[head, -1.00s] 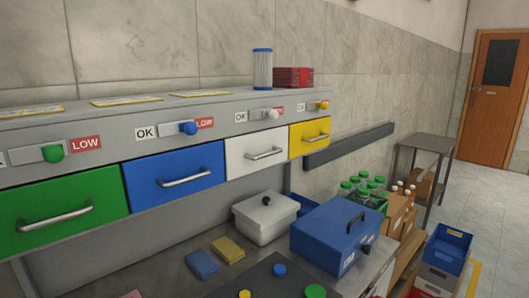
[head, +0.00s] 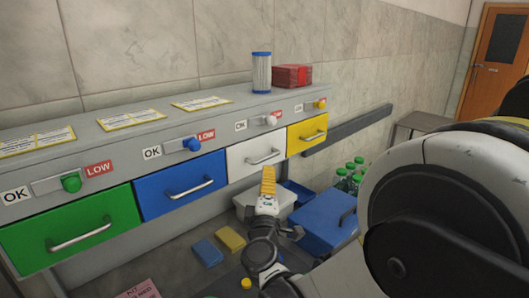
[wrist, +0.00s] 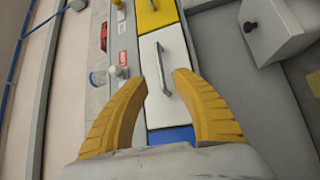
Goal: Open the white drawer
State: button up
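The white drawer (head: 247,164) is the third front in the row, between the blue and yellow drawers, and it looks shut. Its metal bar handle (head: 263,157) runs across the front. In the wrist view the white drawer (wrist: 174,50) appears turned on its side, with its handle (wrist: 162,68) just beyond and between my fingertips. My gripper (wrist: 164,80) is open, its two yellow fingers apart and nothing between them. In the head view my gripper (head: 268,170) is in front of the lower part of the white drawer, below the handle.
The blue drawer (head: 160,205) and yellow drawer (head: 308,143) flank the white one; the green drawer (head: 35,257) is far left. A white lidded box (head: 243,203) and a blue box (head: 322,213) stand on the counter below. Sponges (head: 207,252) lie there too.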

aim_at(268, 157)
jog(key=w, duration=0.3)
jog(key=w+d+r+b, duration=0.1)
jog(key=w, duration=0.6)
jog(key=shift+w+d+r, duration=0.15)
jog(key=shift+d+r, duration=0.05)
jog(key=shift+d, duration=0.05)
grip_shut()
